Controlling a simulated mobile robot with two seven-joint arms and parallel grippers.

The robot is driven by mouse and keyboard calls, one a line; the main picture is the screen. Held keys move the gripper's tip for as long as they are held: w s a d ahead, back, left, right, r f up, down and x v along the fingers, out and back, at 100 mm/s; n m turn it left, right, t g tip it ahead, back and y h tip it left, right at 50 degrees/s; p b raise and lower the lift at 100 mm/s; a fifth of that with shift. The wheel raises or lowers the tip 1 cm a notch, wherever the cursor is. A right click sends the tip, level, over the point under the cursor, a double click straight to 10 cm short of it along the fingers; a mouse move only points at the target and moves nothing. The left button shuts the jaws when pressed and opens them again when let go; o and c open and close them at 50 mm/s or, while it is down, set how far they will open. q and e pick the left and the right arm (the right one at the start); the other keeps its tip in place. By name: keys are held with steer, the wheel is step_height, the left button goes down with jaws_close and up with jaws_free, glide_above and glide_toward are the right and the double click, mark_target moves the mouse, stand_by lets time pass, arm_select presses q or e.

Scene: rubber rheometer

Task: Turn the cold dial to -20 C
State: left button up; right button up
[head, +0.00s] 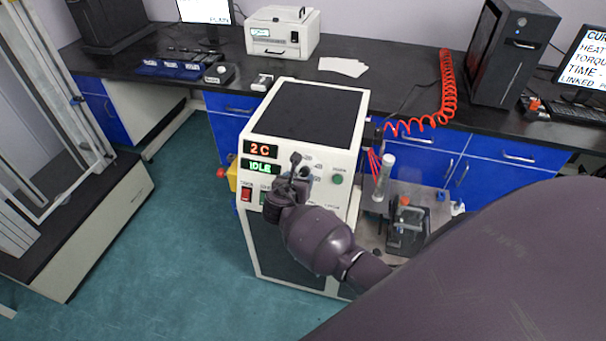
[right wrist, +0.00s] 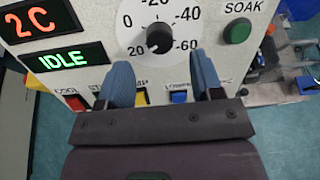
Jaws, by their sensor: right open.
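The cold dial (right wrist: 159,39) is a black knob on a white round scale marked 20, 0, -20, -40 and -60. A small pale mark shows at its lower left, but I cannot tell its exact setting. My right gripper (right wrist: 163,72) is open in front of the panel, its blue fingers below and to either side of the knob, with nothing between them. My left gripper is not in view.
Below the dial are a red switch (right wrist: 75,102), a yellow button and a blue button (right wrist: 179,97), partly behind the fingers. A green SOAK button (right wrist: 237,31) is at the right. A small bench with a clear cylinder (head: 384,178) stands right of the machine.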

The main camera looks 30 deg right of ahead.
mark_target(303, 173)
steer(key=x, duration=0.3)
steer(key=shift+w+d+f, duration=0.2)
steer(key=shift+w+d, duration=0.05)
steer(key=shift+w, duration=0.05)
steer(key=shift+w+d+f+b, duration=0.2)
steer(key=shift+w+d+b, duration=0.1)
steer(key=shift+d, duration=0.15)
steer(key=c, duration=0.9)
